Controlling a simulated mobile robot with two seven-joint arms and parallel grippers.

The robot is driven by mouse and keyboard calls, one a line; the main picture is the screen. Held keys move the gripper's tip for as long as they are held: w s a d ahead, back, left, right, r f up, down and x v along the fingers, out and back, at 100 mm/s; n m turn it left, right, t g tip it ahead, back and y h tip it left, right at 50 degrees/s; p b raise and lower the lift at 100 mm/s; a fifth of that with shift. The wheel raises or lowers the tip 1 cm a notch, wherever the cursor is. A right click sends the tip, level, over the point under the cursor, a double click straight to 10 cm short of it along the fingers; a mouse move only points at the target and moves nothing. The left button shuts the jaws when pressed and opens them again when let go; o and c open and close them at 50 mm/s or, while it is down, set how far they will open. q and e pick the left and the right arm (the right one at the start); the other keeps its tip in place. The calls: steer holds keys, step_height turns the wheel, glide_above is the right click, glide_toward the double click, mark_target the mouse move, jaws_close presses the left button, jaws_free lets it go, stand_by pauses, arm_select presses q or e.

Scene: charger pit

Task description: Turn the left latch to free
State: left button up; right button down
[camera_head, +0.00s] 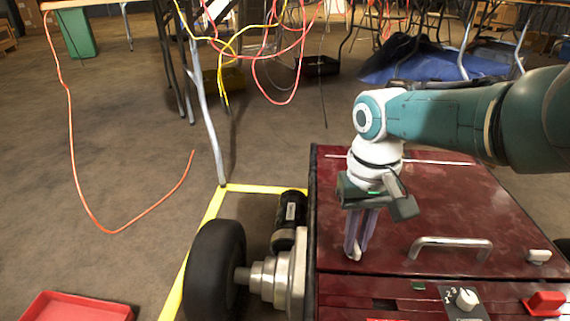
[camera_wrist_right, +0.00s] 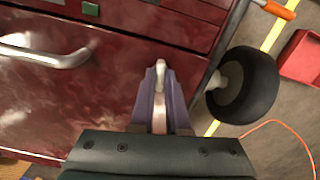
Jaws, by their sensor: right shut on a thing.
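The left latch (camera_head: 356,254) is a small pale piece on the left part of the dark red lid (camera_head: 440,190). My right gripper (camera_head: 358,240) points down over it, with its fingers shut on it. In the right wrist view the latch (camera_wrist_right: 160,75) shows as a pale, elongated piece between the two purple-grey fingers (camera_wrist_right: 160,90). Its long side runs along the fingers there, and the fingers hide part of it. The other latch (camera_head: 538,257) is at the right side of the lid, pale and free of any gripper. My left gripper is not in view.
A metal bar handle (camera_head: 450,243) stands up from the lid between the latches. A knob (camera_head: 466,298) and a red switch (camera_head: 545,302) sit on the front panel. A black wheel (camera_head: 215,270) and a red tray (camera_head: 75,308) are to the left. Cables hang behind.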

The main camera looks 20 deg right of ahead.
steer(key=shift+m, duration=1)
steer(key=c, duration=0.9)
jaws_free()
steer(key=shift+w, duration=0.1)
steer(key=shift+r, duration=0.1)
step_height(320, 180, up, 10)
steer(key=p, duration=0.9)
steer(key=shift+d, duration=0.15)
steer(key=shift+w, duration=0.1)
